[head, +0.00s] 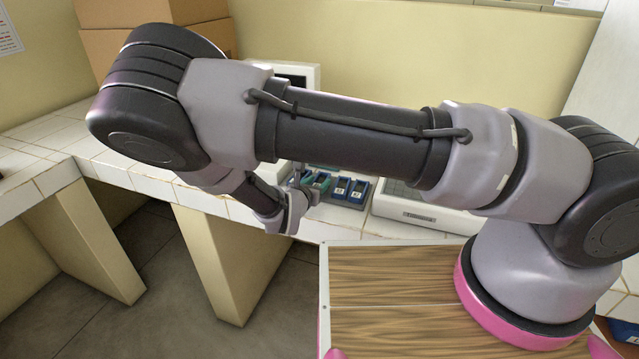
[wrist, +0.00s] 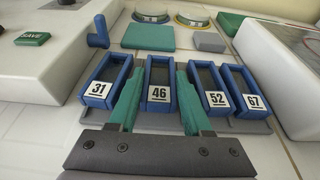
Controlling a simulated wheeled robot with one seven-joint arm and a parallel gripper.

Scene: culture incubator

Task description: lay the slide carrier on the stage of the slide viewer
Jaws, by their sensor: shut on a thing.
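My gripper (wrist: 159,78) has its green fingers on either side of the blue slide carrier numbered 46 (wrist: 158,97) and is shut on it. The carrier sits in a row with carriers 31 (wrist: 100,88), 52 (wrist: 215,98) and 67 (wrist: 251,101), on a dark grey base (wrist: 150,121); I cannot tell whether it is lifted. In the head view my gripper (head: 310,183) is small and partly hidden at the row. A white device with a dark screen (head: 305,70) stands behind my arm; it may be the slide viewer, but its stage is not clearly visible.
A white device with a green SAVE button (wrist: 32,39) stands left of the row, near a blue knob (wrist: 97,33). A green pad (wrist: 148,37), a grey pad (wrist: 208,42) and round labelled dishes (wrist: 152,16) lie behind. Another white device (head: 425,213) stands to the right.

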